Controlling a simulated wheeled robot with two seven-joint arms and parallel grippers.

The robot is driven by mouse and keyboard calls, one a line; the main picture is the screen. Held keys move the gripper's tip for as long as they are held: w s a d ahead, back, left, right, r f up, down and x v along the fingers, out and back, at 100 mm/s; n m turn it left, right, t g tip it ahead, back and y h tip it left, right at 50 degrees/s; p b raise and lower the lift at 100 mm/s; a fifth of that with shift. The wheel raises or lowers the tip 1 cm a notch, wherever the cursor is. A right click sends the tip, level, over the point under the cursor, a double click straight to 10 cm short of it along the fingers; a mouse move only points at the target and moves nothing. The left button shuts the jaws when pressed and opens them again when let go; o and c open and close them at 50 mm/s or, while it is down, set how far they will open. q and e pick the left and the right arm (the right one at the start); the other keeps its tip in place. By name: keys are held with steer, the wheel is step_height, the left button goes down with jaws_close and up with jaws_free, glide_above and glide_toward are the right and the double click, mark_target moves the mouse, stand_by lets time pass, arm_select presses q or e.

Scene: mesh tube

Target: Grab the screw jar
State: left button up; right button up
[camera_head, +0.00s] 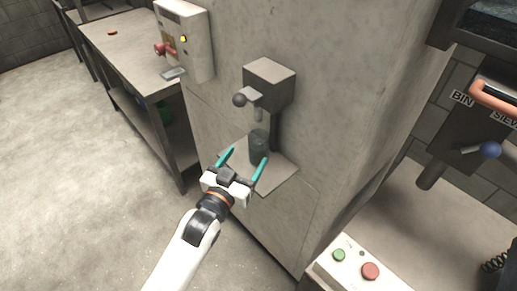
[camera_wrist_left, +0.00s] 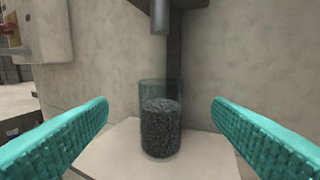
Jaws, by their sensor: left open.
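The screw jar (camera_head: 259,146) is a clear, dark-looking cylinder standing upright on a small ledge below a dispenser spout. In the left wrist view the jar (camera_wrist_left: 161,128) is glassy and filled about two thirds with small dark pieces. My left gripper (camera_head: 245,162) has teal fingers spread wide and points at the jar from the front. In the left wrist view its fingers (camera_wrist_left: 160,125) stand on either side of the jar, nearer the camera and apart from it. My right gripper is not in view.
The dispenser (camera_head: 269,80) with a ball-ended lever hangs directly above the jar. The ledge (camera_head: 283,174) juts from a large concrete-like block. A control box (camera_head: 184,38) and a workbench (camera_head: 128,45) are at left. A button panel (camera_head: 352,265) is at lower right.

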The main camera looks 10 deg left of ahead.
mark_target(262, 133)
arm_select(q)
steer(key=x, duration=0.5)
steer(key=shift+p, duration=0.35)
steer(key=p+x, duration=0.1)
steer(key=x, duration=0.4)
steer(key=shift+w+d, duration=0.15)
steer(key=shift+c, duration=0.8)
steer(key=c, duration=0.9)
steer(key=shift+c, duration=0.3)
steer(key=shift+r, duration=0.15)
